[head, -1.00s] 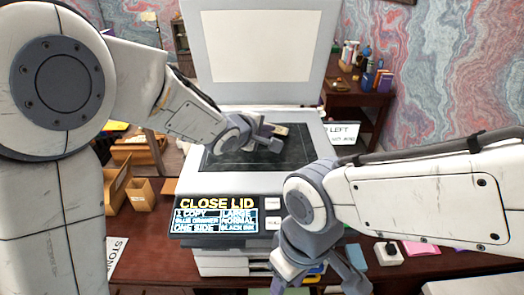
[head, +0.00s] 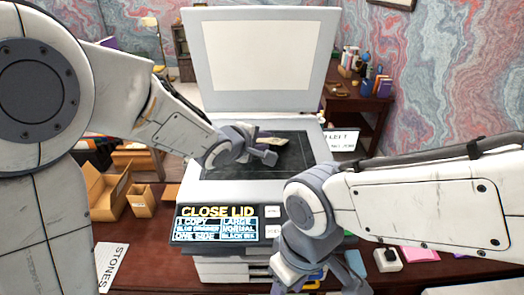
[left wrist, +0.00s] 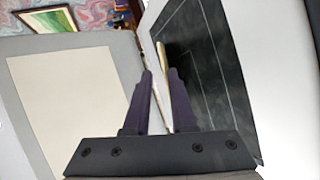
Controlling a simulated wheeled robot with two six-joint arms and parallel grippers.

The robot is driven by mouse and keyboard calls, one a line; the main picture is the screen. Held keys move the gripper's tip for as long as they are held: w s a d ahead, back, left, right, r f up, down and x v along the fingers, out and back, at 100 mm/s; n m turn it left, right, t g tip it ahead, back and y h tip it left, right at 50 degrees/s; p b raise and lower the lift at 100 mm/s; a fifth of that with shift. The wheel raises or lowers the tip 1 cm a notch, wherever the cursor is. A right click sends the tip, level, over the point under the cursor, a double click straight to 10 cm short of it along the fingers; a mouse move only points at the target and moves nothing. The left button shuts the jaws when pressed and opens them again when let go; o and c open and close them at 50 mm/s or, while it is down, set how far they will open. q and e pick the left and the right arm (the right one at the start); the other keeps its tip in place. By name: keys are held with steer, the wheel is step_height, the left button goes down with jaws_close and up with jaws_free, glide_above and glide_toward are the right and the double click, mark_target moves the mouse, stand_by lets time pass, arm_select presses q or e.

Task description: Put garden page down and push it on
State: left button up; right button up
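The copier stands on the desk with its lid (head: 262,60) raised and its dark glass (head: 300,155) bare over most of its area. A small tan-green page (head: 266,143), seemingly the garden page, is at the glass beside my left gripper (head: 266,150); its picture is too small to read. In the left wrist view, the left fingers (left wrist: 161,74) are apart with a gap between them, and a tan edge of the page (left wrist: 162,57) shows just past the tips. Whether the page lies fully flat is unclear. My right gripper (head: 322,284) is open and empty before the copier.
The copier's panel (head: 217,223) reads CLOSE LID. Open boxes (head: 105,190) stand on the left, by a STONES sign (head: 111,266). A LEFT sign (head: 341,139) stands right of the copier. A white block (head: 388,258) and pink notes (head: 420,254) lie at front right.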

arm_select(q)
steer(key=p+v, duration=0.2)
steer(key=v, duration=0.3)
steer(key=shift+p, duration=0.4)
